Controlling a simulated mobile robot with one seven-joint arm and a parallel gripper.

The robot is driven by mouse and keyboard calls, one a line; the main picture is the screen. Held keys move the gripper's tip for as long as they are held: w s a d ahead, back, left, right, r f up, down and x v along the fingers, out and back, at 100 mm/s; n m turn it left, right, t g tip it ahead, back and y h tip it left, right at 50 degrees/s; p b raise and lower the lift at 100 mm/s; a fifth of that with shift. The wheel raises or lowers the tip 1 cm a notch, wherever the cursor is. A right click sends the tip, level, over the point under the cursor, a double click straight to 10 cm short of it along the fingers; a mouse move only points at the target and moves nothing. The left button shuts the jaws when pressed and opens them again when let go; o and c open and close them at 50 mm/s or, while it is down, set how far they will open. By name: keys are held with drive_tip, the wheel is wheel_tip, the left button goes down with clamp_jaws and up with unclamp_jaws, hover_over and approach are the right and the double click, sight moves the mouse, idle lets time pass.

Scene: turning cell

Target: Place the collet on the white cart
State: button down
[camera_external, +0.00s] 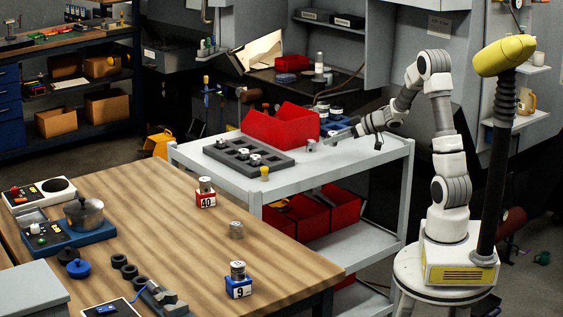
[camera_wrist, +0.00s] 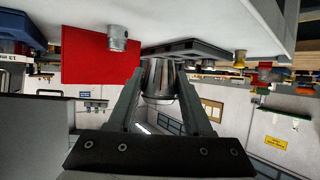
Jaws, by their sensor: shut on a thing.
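In the wrist view, which is upside down, my gripper (camera_wrist: 158,85) is shut on a shiny metal collet (camera_wrist: 158,76), a slightly tapered cylinder between the two fingers. The white cart (camera_external: 384,155) stands in the middle of the outside view, and its top runs along the upper edge of the wrist view (camera_wrist: 215,18). My gripper (camera_external: 334,137) is low at the right part of the cart top. A small metal cylinder (camera_external: 311,145) shows at its tip; I cannot tell there whether it is the held collet. Any gap between collet and cart top is unclear.
A red bin (camera_external: 280,128) and a dark grey tray with holes (camera_external: 235,168) occupy the cart top. In the wrist view a second metal cylinder (camera_wrist: 117,37) stands by the bin. The cart top's right front part is clear. A wooden table (camera_external: 150,205) adjoins it.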

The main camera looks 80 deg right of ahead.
sight(323, 163)
drive_tip(key=w+f, duration=0.1)
drive_tip(key=w+a+f+b, duration=0.1)
drive_tip(key=w, duration=0.1)
drive_tip(key=shift+w+f+b, duration=0.1)
drive_tip(key=shift+f+b, duration=0.85)
drive_tip(key=shift+f, duration=1)
drive_tip(key=shift+f, duration=0.1)
drive_tip(key=shift+f, duration=0.15)
drive_tip(key=shift+c, duration=1.6)
unclamp_jaws()
drive_tip(key=shift+s+r, duration=0.25)
drive_tip(key=shift+r, duration=0.2)
drive_tip(key=p+v, duration=0.3)
drive_tip(key=v, duration=0.8)
drive_tip(key=shift+s, duration=0.25)
